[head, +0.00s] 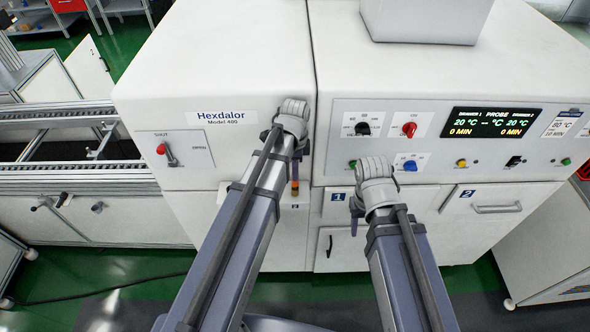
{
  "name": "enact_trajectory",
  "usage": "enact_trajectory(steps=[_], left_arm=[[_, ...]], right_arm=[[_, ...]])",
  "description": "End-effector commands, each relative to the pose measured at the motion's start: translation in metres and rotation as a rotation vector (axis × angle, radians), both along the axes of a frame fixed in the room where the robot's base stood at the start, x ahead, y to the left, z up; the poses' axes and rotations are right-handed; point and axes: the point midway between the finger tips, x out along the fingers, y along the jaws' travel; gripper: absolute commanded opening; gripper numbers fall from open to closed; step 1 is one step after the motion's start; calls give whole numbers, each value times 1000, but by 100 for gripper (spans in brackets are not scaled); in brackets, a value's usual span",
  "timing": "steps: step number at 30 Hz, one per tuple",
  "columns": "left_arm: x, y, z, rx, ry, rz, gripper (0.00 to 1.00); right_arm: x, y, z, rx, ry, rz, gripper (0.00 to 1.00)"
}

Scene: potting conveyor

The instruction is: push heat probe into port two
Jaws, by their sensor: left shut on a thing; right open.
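A small orange piece (295,188), which looks like the handle of the heat probe, shows just below the wrist of my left arm, in front of the white machine. My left gripper (295,172) points down and away there and is shut on it; the fingertips are mostly hidden by my own arm. The rest of the probe cannot be made out. Blue labels 1 (338,197) and 2 (466,193) mark the lower front at the right. I cannot make out a port two. My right gripper (355,215) is open and empty before the panel beside label 1.
The control panel (440,130) has knobs, buttons and a display (491,122) reading 20 °C and 0 MIN. A shut/open lever (170,156) is on the left cabinet. A conveyor (70,175) runs in from the left. Green floor shows below.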

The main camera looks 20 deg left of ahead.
Motion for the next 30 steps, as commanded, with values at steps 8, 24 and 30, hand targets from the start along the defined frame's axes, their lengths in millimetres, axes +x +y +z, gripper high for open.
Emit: enact_trajectory(steps=[8,24,30], left_arm=[[0,0,-8,0,0,0,0],[0,0,-17,0,0,0,31],[0,0,-17,0,0,0,54]], right_arm=[[0,0,-8,0,0,0,50],[0,0,-18,0,0,0,50],[0,0,-18,0,0,0,50]])
